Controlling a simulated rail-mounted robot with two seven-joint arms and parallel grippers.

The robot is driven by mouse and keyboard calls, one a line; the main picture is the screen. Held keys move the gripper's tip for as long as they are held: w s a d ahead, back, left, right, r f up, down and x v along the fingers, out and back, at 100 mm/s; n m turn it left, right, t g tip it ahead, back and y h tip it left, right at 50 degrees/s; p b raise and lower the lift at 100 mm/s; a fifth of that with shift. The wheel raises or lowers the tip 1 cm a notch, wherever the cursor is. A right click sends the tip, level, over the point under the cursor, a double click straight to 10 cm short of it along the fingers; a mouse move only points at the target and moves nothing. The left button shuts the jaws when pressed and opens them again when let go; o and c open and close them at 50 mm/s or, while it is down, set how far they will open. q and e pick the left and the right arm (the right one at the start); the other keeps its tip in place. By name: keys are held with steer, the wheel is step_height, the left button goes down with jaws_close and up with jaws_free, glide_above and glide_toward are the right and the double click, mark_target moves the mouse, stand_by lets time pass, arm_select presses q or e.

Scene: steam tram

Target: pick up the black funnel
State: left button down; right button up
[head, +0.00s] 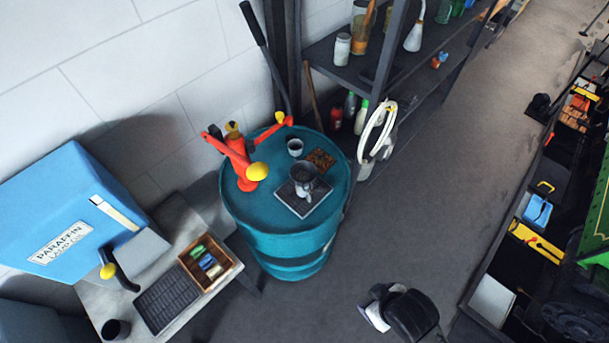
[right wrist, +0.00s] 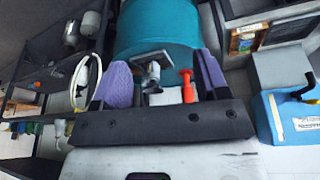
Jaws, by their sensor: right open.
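A dark funnel-shaped piece (head: 303,173), which looks like the black funnel, stands on a dark square tray (head: 287,197) on top of the teal drum (head: 285,235). A small grey metal vessel (head: 305,191) is right at it; I cannot tell whether they touch. In the right wrist view the tray (right wrist: 146,57) and a grey metal vessel (right wrist: 152,72) show between my fingers, and the funnel is hard to make out. My right gripper (right wrist: 162,63) has purple fingers spread wide and holds nothing, apart from the drum top. My left gripper is out of view.
A blue paraffin tank (head: 75,205), a wooden box (head: 225,272) and shelves (head: 350,75) stand around.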

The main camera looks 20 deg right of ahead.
steer(key=o, duration=0.5)
steer(key=shift+o, duration=0.2)
